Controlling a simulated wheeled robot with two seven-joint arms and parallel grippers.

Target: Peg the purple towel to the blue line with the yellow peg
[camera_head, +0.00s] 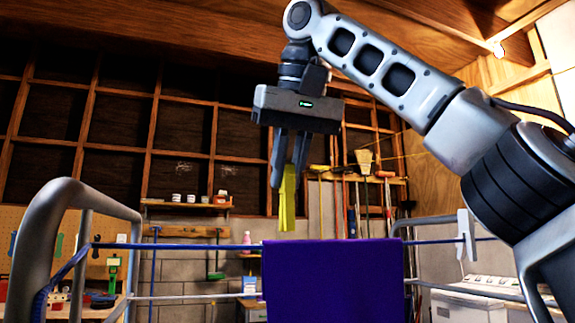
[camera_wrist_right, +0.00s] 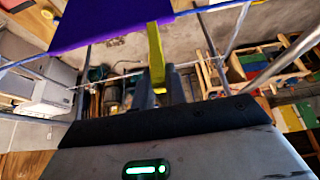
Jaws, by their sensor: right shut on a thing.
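The purple towel (camera_head: 333,280) hangs over the blue line (camera_head: 205,246) in the middle of the head view. It also shows at the upper left of the right wrist view (camera_wrist_right: 100,20). My right gripper (camera_head: 288,180) is shut on the yellow peg (camera_head: 287,205), which points down. The peg's lower end is just above the towel's top edge, near its left end, with a small gap in the head view. In the right wrist view the yellow peg (camera_wrist_right: 156,50) overlaps the towel's edge. My left gripper is not in view.
A white peg (camera_head: 466,236) is on the line to the right of the towel. Grey metal rack frames (camera_head: 45,215) stand at both sides. A workbench is at left, a white appliance (camera_head: 480,298) at right, and tools hang on the back wall.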

